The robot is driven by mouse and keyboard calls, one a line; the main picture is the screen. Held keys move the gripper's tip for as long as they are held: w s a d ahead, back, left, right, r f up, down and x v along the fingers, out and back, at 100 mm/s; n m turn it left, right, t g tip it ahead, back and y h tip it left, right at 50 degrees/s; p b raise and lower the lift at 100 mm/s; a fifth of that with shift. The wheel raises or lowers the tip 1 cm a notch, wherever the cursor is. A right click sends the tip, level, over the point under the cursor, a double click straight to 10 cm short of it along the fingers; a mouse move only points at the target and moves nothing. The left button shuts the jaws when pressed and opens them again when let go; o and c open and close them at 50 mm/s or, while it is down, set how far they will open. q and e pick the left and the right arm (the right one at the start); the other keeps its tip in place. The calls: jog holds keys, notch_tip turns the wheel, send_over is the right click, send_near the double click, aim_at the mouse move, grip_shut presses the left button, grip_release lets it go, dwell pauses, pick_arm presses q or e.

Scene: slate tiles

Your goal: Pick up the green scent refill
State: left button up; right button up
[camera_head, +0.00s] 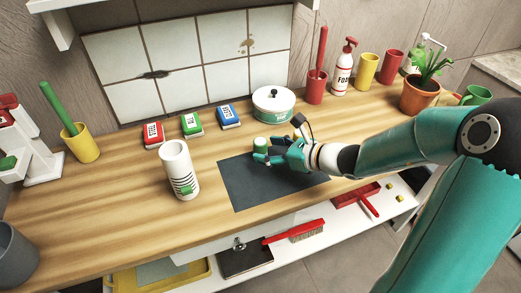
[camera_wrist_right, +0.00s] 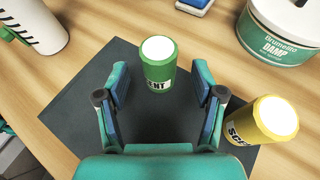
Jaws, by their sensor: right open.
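The green scent refill (camera_wrist_right: 158,67) stands upright on the dark mat in the right wrist view, with a white top and a partly readable label. It also shows in the head view (camera_head: 260,145), just left of my right gripper (camera_head: 276,155). In the wrist view my right gripper (camera_wrist_right: 161,82) is open and empty, one finger on each side of the green refill's near side. The refill sits at the far end of the gap between the fingertips. A yellow scent refill (camera_wrist_right: 262,122) stands right of the right finger. My left gripper is in neither view.
The dark mat (camera_head: 245,195) lies on the wooden counter. A white tub (camera_head: 273,108) stands behind it, and a white striped cylinder (camera_head: 179,170) stands to its left. Small red, green and blue boxes (camera_head: 228,116) line the back.

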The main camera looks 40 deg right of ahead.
aim_at(266, 149)
jog(key=shift+x, duration=1.6)
jog(key=shift+c, duration=0.3)
jog(key=shift+r, duration=0.1)
jog(key=c, duration=1.2)
